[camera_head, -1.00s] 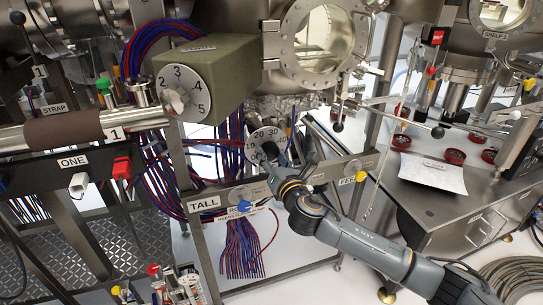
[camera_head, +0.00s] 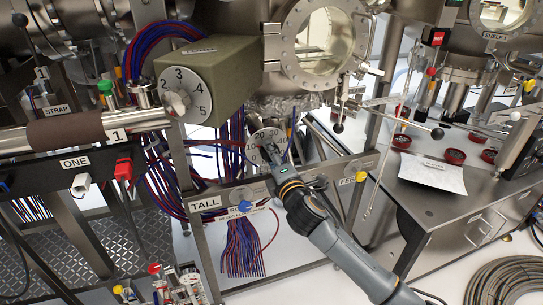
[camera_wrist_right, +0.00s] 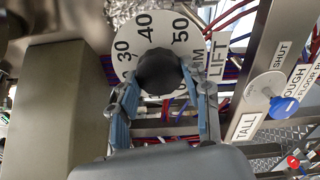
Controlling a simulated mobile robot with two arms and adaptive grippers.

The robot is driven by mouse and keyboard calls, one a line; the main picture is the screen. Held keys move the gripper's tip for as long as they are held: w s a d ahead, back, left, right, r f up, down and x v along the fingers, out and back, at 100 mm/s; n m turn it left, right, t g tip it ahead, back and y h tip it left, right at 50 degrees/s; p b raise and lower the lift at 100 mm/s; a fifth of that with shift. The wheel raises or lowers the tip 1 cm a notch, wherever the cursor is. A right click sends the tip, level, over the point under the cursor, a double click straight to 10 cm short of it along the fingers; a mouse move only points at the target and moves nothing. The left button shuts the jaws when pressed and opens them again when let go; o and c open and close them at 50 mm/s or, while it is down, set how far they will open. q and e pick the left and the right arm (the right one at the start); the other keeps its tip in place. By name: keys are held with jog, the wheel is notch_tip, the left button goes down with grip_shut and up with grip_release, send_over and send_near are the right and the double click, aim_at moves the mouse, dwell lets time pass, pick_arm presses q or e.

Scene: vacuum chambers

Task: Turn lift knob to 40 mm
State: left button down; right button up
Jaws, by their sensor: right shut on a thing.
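The lift knob's white dial (camera_head: 260,137) shows in the head view below the olive box, with 20 readable and part of it hidden by my gripper. In the right wrist view the dial (camera_wrist_right: 112,38) shows 30, 40 and 50, with 40 near the top. Its black knob (camera_wrist_right: 158,72) is at the middle, and a LIFT label (camera_wrist_right: 217,58) is beside the dial. My right gripper (camera_head: 268,160) is at the dial. In the wrist view its blue-grey fingers (camera_wrist_right: 162,92) are on both sides of the knob, shut on it. I cannot see a pointer mark. My left gripper is out of view.
An olive box with a numbered dial (camera_head: 183,93) juts out above left. A frame bar with a TALL label (camera_head: 205,203) and a blue knob (camera_head: 245,207) runs below. Blue and red wires (camera_head: 242,250) hang there. A round window flange (camera_head: 325,45) is above right.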

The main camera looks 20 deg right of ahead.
jog(key=shift+d+r+m+p, duration=0.1)
jog(key=shift+m+p, duration=2.05)
jog(key=shift+m, duration=4.5)
jog(key=shift+d+m+p, duration=0.1)
jog(key=shift+m+p, duration=2.05)
jog(key=shift+m, duration=4.5)
jog(key=o, duration=1.2)
jog(key=shift+c, duration=0.2)
jog(key=s, duration=1.2)
jog(key=shift+d, duration=0.15)
